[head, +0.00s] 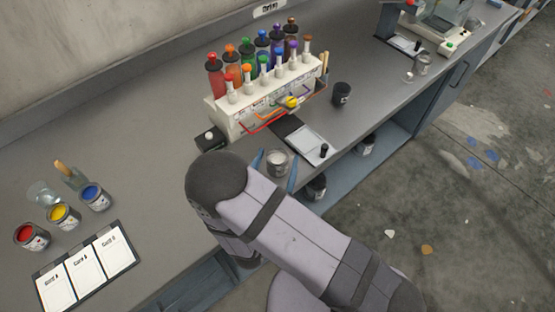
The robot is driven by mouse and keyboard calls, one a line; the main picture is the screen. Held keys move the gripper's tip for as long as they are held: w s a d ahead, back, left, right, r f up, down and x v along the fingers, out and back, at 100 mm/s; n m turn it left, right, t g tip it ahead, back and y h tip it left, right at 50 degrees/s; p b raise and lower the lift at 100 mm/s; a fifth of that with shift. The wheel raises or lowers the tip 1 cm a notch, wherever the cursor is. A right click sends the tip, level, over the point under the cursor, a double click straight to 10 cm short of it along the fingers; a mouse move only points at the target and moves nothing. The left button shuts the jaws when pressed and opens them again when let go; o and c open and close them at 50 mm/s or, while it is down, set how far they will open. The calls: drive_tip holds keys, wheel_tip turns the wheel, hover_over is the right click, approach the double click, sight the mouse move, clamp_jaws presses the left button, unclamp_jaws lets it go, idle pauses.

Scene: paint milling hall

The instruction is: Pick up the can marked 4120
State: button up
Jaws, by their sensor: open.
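No number 4120 is legible on any can, so I cannot tell which can bears it. An open can with pale contents (277,163) stands near the bench's front edge. My gripper (275,169) is open, its blue fingers on either side of this can; I cannot tell if they touch it. My arm hides part of the gripper. Open cans of red (31,237), yellow (63,216) and blue paint (96,197) stand at the left. A black can or cup (341,93) stands to the right of the rack.
A white rack (240,125) with several coloured bottles stands behind my gripper. A dark board with a white sheet (306,140) lies close to its right. Three white cards (85,268) lie at the front left. More cans (366,145) sit on the lower shelf.

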drive_tip(key=shift+w+d, duration=0.1)
drive_tip(key=shift+w, duration=0.4)
drive_tip(key=shift+c, duration=0.6)
drive_tip(key=c, duration=1.1)
drive_tip(key=shift+r, duration=0.15)
drive_tip(key=shift+c, duration=0.2)
wheel_tip(320, 180, up, 10)
drive_tip(key=shift+b, duration=0.3)
